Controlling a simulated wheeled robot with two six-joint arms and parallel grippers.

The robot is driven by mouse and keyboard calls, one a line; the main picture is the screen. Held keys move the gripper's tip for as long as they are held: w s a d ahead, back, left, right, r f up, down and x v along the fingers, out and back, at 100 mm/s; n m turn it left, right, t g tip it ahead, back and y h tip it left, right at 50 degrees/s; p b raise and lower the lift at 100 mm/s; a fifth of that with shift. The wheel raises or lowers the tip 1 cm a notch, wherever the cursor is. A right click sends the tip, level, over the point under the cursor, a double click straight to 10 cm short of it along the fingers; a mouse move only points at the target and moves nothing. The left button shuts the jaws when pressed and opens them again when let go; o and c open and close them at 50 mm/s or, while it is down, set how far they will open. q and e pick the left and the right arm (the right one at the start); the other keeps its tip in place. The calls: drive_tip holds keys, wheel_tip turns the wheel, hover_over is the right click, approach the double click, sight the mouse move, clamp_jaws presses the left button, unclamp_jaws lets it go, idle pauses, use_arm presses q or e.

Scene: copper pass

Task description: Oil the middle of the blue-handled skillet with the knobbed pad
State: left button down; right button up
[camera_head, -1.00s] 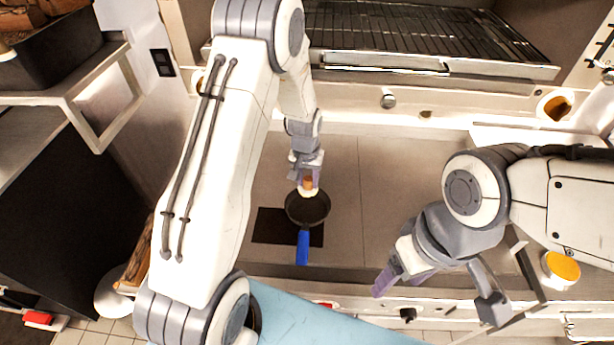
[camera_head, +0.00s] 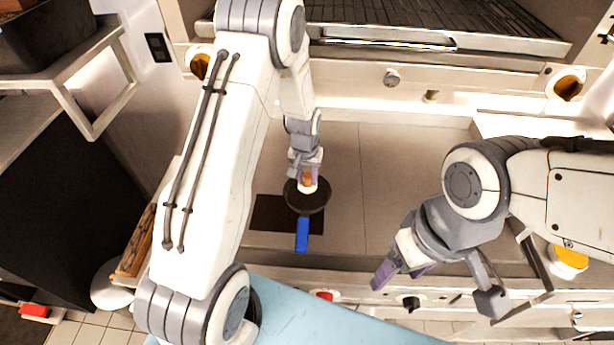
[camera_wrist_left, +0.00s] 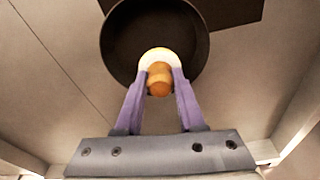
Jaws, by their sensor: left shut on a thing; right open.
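The dark skillet (camera_head: 316,203) lies on the grey counter with its blue handle (camera_head: 302,235) toward me. My left gripper (camera_head: 307,176) is shut on the brown knob of the pad (camera_head: 307,189), which has a pale base. The pad is over the far half of the skillet in the head view. In the left wrist view the gripper (camera_wrist_left: 160,80) grips the pad's knob (camera_wrist_left: 159,80), with the skillet (camera_wrist_left: 122,40) behind it. I cannot tell whether the pad touches the pan. My right gripper (camera_head: 399,276) is open and empty, over the counter's front edge.
A black mat (camera_head: 270,220) lies partly under the skillet on the counter (camera_head: 345,160). A grill rack (camera_head: 440,22) is behind. A container with a yellow-orange top (camera_head: 570,256) stands at right. The counter between skillet and right arm is clear.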

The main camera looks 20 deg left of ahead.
sight(308, 200)
use_arm(q)
drive_tip(key=shift+f+b, duration=0.75)
drive_tip(key=shift+f, duration=0.25)
drive_tip(key=shift+s, duration=0.1)
drive_tip(key=shift+s+d+r, duration=0.1)
drive_tip(key=shift+s+d, duration=0.15)
drive_tip(key=shift+s, duration=0.6)
drive_tip(key=shift+s+d+r, duration=0.1)
drive_tip(key=shift+s+d, duration=0.15)
drive_tip(key=shift+s, duration=0.55)
drive_tip(key=shift+f, duration=0.2)
drive_tip(key=shift+w+a, duration=0.25)
drive_tip(key=shift+w, duration=0.55)
drive_tip(key=shift+w+a, duration=0.2)
drive_tip(key=shift+w, duration=0.75)
drive_tip(key=shift+d, duration=0.1)
drive_tip(key=shift+s+d+r, duration=0.1)
drive_tip(key=shift+s+d, duration=0.15)
drive_tip(key=shift+s, duration=0.6)
drive_tip(key=shift+s+d+r, duration=0.1)
drive_tip(key=shift+s+d, duration=0.15)
drive_tip(key=shift+s, duration=0.55)
drive_tip(key=shift+f, duration=0.15)
